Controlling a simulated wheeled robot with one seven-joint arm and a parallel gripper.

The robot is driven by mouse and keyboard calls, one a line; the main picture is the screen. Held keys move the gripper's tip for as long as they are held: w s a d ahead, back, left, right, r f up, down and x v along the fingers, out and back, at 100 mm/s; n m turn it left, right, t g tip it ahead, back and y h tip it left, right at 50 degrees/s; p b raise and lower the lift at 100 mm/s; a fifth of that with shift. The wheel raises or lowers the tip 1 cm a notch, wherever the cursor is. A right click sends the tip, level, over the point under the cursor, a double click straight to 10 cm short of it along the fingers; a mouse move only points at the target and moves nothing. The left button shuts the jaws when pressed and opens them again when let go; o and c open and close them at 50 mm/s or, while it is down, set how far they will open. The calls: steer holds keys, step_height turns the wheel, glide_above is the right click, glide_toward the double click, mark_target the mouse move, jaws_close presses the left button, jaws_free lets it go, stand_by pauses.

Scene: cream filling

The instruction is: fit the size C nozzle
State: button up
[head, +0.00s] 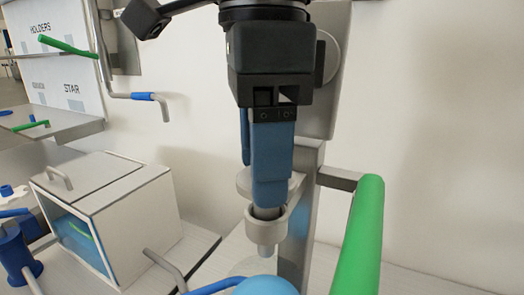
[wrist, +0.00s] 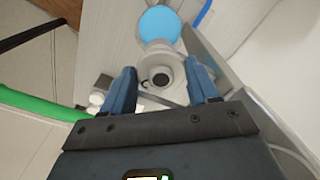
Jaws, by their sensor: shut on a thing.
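My gripper (head: 270,205) points down with its blue fingers around the top of a pale grey stepped piece, which looks like the nozzle (head: 266,232). Its wide collar is just below the fingertips and its narrow end points down. In the wrist view the fingers (wrist: 160,72) stand either side of this round piece (wrist: 160,78), which has a dark hole in its middle. A grey machine column (head: 300,225) stands close behind and to the right. The fingers hide the top of the nozzle and how it meets the machine.
A light blue dome (head: 265,286) lies below the nozzle and also shows in the wrist view (wrist: 160,24). A thick green handle (head: 358,240) rises at the right. A white box with a glass front (head: 110,215) stands at the left. Shelves with signs (head: 60,130) are at the far left.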

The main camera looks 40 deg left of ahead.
steer(key=shift+f, duration=0.25)
steer(key=shift+f+b, duration=0.8)
steer(key=shift+f, duration=0.05)
steer(key=shift+f, duration=0.15)
stand_by(0.6)
steer(key=o, duration=1.3)
steer(key=shift+r+p, duration=2.15)
steer(key=shift+r, duration=1.4)
steer(key=shift+f, duration=0.1)
